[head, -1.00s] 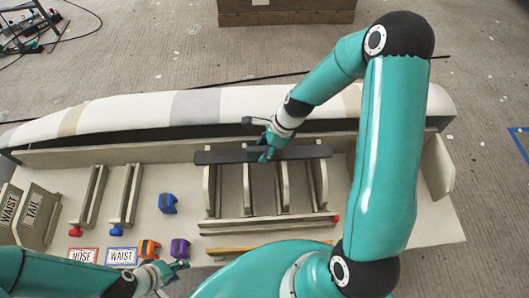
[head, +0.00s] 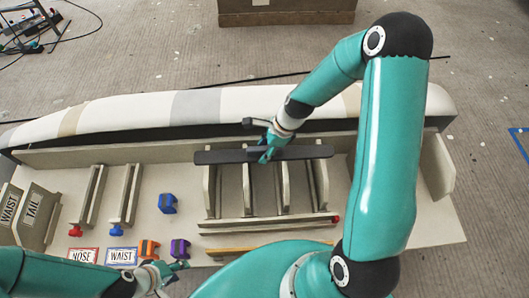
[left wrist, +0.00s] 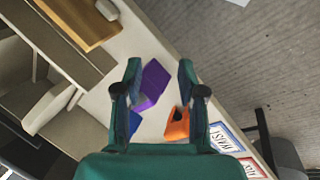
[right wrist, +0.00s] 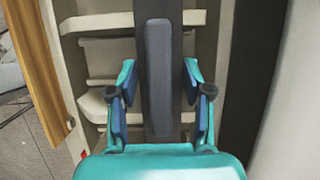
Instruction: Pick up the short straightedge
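A dark straightedge (head: 225,157) lies crosswise over the upright ribs of a pale rack in the head view. In the right wrist view the straightedge (right wrist: 158,60) runs lengthwise between my right fingers, with a raised grip strip along its middle. My right gripper (right wrist: 160,82) is open around it, with a visible gap on each side. In the head view my right gripper (head: 267,150) is at the bar's middle and hides part of it. My left gripper (left wrist: 160,75) is open and empty above the bench, near a purple block (left wrist: 154,80) and an orange block (left wrist: 177,123).
A rack (head: 265,222) with ribs bears the straightedge. A wooden strip (head: 228,250) lies in front.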

